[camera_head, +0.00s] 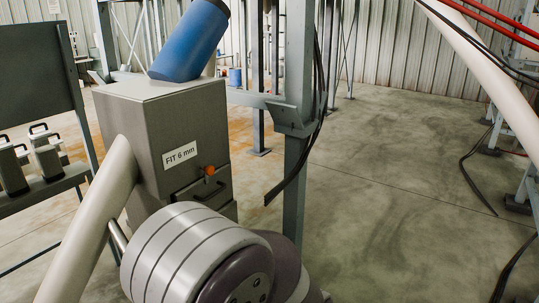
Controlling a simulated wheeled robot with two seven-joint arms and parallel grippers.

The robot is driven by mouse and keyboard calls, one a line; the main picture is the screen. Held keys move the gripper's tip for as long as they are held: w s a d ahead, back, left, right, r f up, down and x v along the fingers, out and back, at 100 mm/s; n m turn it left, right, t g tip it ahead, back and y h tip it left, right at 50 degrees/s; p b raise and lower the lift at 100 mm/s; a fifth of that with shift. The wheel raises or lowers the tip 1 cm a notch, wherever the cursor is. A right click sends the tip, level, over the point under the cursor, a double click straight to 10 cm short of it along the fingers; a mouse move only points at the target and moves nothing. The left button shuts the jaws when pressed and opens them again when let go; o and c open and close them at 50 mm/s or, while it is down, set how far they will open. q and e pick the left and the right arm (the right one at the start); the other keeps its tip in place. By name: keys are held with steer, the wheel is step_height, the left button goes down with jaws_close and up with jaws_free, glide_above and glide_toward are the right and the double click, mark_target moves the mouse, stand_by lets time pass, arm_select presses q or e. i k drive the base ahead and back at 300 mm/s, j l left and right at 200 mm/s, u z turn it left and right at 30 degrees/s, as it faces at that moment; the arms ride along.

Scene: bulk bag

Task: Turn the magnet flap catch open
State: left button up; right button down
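An orange-red knob (210,170) sits below and right of the label, at the top edge of a dark flap (205,190) with a black handle. The knob looks like the magnet flap catch. The flap looks shut, and its lower part is hidden by large rounded grey and purple parts in the foreground, which look like my arm. Neither gripper's fingers show.
A blue cylinder (190,42) slants up from the housing's top. A grey steel post (297,130) with hanging black cables (318,95) stands just right of the housing. A rack (50,190) with handled grey containers is at left. The floor right of the post is mostly clear.

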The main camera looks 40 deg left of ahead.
mark_target(209, 171)
steer(key=i+u, duration=0.3)
steer(key=i, duration=0.15)
steer(key=i+l+u, duration=0.3)
steer(key=i, duration=0.15)
steer(key=i+l+u, duration=0.3)
steer(key=i+j, duration=0.05)
steer(key=i, duration=0.05)
